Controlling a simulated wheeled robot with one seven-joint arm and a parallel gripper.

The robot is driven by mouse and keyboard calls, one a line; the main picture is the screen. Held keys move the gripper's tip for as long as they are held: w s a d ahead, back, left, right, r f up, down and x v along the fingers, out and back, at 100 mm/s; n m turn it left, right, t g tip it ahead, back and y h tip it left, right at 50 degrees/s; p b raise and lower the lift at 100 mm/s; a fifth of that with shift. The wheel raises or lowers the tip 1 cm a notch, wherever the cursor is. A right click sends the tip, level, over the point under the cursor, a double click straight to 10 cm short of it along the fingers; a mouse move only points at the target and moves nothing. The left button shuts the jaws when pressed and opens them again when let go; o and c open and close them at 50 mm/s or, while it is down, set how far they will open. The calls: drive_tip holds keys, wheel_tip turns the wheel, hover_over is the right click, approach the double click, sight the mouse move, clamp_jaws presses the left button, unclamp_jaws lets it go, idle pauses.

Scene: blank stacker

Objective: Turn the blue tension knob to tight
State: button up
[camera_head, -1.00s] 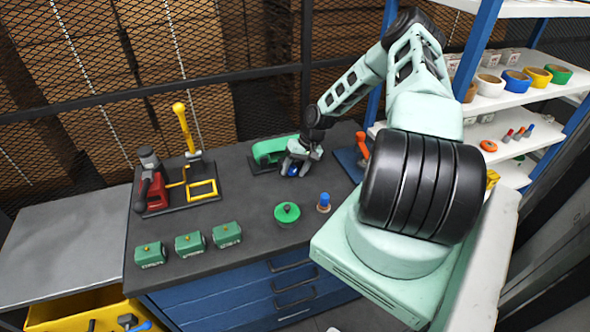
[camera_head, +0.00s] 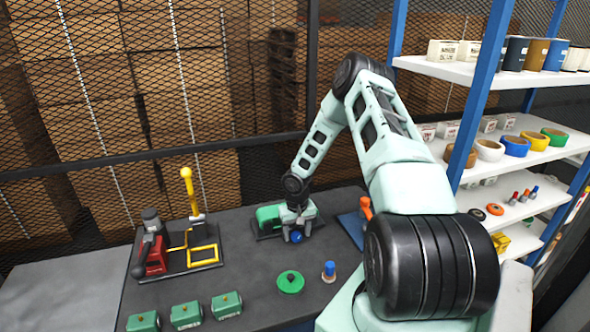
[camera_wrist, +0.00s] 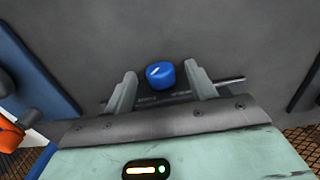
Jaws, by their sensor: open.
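The blue tension knob (camera_head: 297,238) is on the front of the green machine (camera_head: 270,217) on the dark workbench. In the wrist view the knob (camera_wrist: 160,74) shows a white pointer mark, with small lettering beside it too blurred to read. My gripper (camera_head: 298,229) is at the machine. In the wrist view its two fingers stand apart on either side of the knob (camera_wrist: 160,84), with a visible gap between each finger and the knob. Nothing is held.
An orange-handled tool on a blue base (camera_head: 353,228) stands close to the right of the machine. A green disc (camera_head: 290,282) and a blue-topped peg (camera_head: 329,271) lie in front. A yellow-framed device (camera_head: 203,254) is at left. Shelves (camera_head: 480,76) rise at right.

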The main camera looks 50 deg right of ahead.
wheel_tip(320, 180, up, 15)
drive_tip(key=b, duration=0.3)
drive_tip(key=t+b, duration=0.5)
drive_tip(key=b, duration=0.5)
approach(297, 234)
drive_tip(key=shift+m, duration=0.3)
drive_tip(key=x, duration=0.3)
drive_tip(key=b+x, duration=0.1)
drive_tip(key=x, duration=0.2)
drive_tip(key=s+x, duration=0.1)
drive_tip(key=x, duration=0.2)
drive_tip(key=shift+w+f, duration=0.2)
drive_tip(key=shift+f, duration=0.3)
drive_tip(key=shift+w+f+b, duration=0.15)
drive_tip(key=shift+f+b, duration=0.15)
drive_tip(key=shift+a+h+b, duration=0.15)
drive_tip(key=shift+h+b, duration=0.15)
drive_tip(key=shift+b, duration=0.05)
drive_tip(key=shift+a+r+g+h, duration=0.1)
drive_tip(key=shift+r+g+h, duration=0.05)
drive_tip(key=shift+g+h, duration=0.35)
drive_tip(key=shift+a+g+h+p, duration=0.1)
drive_tip(key=shift+g+h+p, duration=0.2)
drive_tip(key=shift+h+p, duration=0.4)
drive_tip(key=shift+w+r+n+p, duration=0.1)
drive_tip(key=shift+r+n+p, duration=0.05)
drive_tip(key=shift+n+p, duration=0.3)
